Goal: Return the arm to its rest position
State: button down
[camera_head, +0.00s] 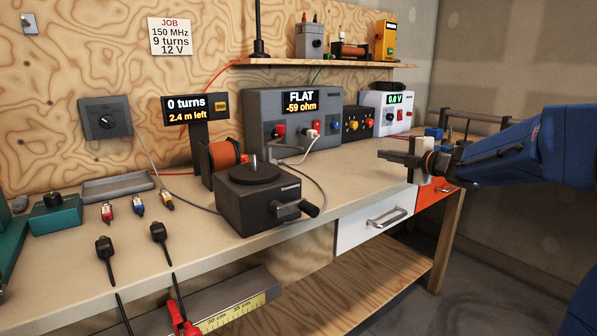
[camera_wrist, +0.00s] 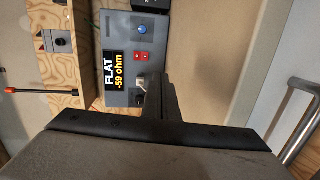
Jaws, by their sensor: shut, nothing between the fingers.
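My gripper (camera_head: 398,158) is at the right in the head view, at the end of my blue arm (camera_head: 530,150). It is above the right part of the workbench (camera_head: 335,187), pointing left, with its fingers shut and nothing between them. In the wrist view the dark gripper fingers (camera_wrist: 155,98) reach up from the bottom, in front of a grey meter box (camera_wrist: 122,55) reading FLAT and -59 ohm. The same meter box (camera_head: 262,128) stands at the back of the bench in the head view.
A black crank winder (camera_head: 258,205) and an orange wire spool (camera_head: 226,154) stand mid-bench. A display (camera_head: 195,107) reads 0 turns. A power supply (camera_head: 386,112) stands behind my gripper. A white drawer (camera_head: 375,218) is below the bench edge. Open floor lies at the lower right.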

jog(key=shift+s+d+r+m+t+h, duration=0.45)
jog(key=shift+m+h, duration=0.25)
jog(key=shift+m, duration=0.1)
jog(key=s+d+f+m+g+h, duration=0.1)
jog(key=s+d+f+m+h, duration=0.3)
jog(key=s+m, duration=0.5)
jog(key=s+d+f+m+g+h, duration=0.1)
jog(key=s+d+m+h, duration=0.4)
jog(key=s, duration=0.5)
jog(key=s+a+f+m+g, duration=0.2)
jog(key=s+f, duration=0.3)
jog(key=s, duration=0.4)
jog(key=s+a+f+m+g+y, duration=0.1)
jog(key=s+a+f+m+g, duration=0.2)
jog(key=s+f, duration=0.3)
jog(key=s+a+f+m+g, duration=0.3)
jog(key=s+f, duration=0.3)
jog(key=s, duration=0.7)
jog(key=shift+s+a+y, duration=0.15)
jog(key=shift+y, duration=0.25)
